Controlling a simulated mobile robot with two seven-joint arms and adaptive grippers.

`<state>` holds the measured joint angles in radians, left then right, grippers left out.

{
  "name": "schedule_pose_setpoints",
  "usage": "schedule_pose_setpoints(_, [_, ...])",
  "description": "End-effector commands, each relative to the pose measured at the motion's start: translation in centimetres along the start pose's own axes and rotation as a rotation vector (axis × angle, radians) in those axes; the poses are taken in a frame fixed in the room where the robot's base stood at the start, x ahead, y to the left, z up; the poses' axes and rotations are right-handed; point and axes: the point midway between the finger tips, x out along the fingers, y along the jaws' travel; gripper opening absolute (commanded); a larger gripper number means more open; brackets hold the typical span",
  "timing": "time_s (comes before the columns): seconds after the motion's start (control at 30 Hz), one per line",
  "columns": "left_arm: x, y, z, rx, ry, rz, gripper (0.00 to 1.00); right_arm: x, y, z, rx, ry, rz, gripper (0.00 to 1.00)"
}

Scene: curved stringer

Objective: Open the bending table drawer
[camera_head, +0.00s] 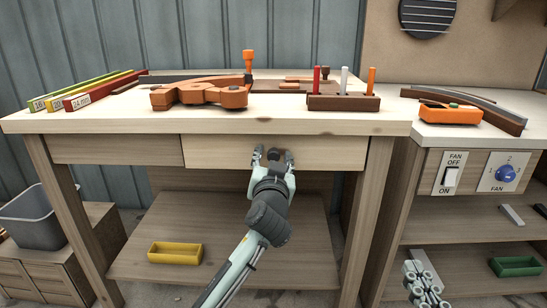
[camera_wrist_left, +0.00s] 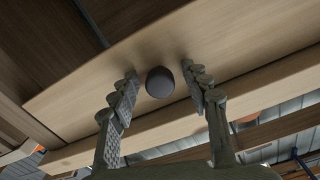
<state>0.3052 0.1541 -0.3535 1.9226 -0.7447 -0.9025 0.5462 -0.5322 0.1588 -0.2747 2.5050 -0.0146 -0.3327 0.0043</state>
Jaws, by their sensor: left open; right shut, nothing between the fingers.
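The bending table (camera_head: 60,122) stands in the middle of the head view. Its pale wooden drawer front (camera_head: 215,150) sits under the tabletop and looks flush with the panel beside it, so the drawer is closed. My left gripper (camera_head: 272,157) is open in front of the drawer. In the left wrist view the dark round knob (camera_wrist_left: 160,82) lies between the two spread fingers of my left gripper (camera_wrist_left: 163,88), with a gap on each side. My right gripper (camera_head: 427,290) is shut and empty at the lower right, low and away from the drawer.
Clamps, an orange plane-like tool (camera_head: 205,92) and a tool rack (camera_head: 343,102) stand on the tabletop. A yellow bin (camera_head: 175,253) is on the lower shelf. A side bench with a fan switch (camera_head: 450,177) stands at right. The space before the drawer holds only my left arm.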

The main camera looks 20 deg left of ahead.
Motion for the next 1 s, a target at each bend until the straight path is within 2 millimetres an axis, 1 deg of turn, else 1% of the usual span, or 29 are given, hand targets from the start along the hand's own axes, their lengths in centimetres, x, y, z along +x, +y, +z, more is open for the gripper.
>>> schedule_pose_setpoints(0.17, [0.01,-0.01,-0.01,0.000,0.000,0.000,0.47,0.00,-0.03,-0.04,0.000,0.001,-0.001,0.00])
schedule_pose_setpoints(0.2, [0.01,-0.01,-0.01,0.000,0.000,0.000,0.45,0.00,-0.03,-0.04,0.000,0.001,-0.001,0.00])
schedule_pose_setpoints(0.57, [-0.02,0.00,0.00,0.000,0.000,0.000,0.00,0.01,-0.03,-0.03,0.000,0.001,-0.001,0.00])
schedule_pose_setpoints(1.0, [-0.28,0.02,-0.01,-0.001,-0.001,0.000,0.00,0.03,0.01,0.04,-0.001,-0.005,0.000,0.00])
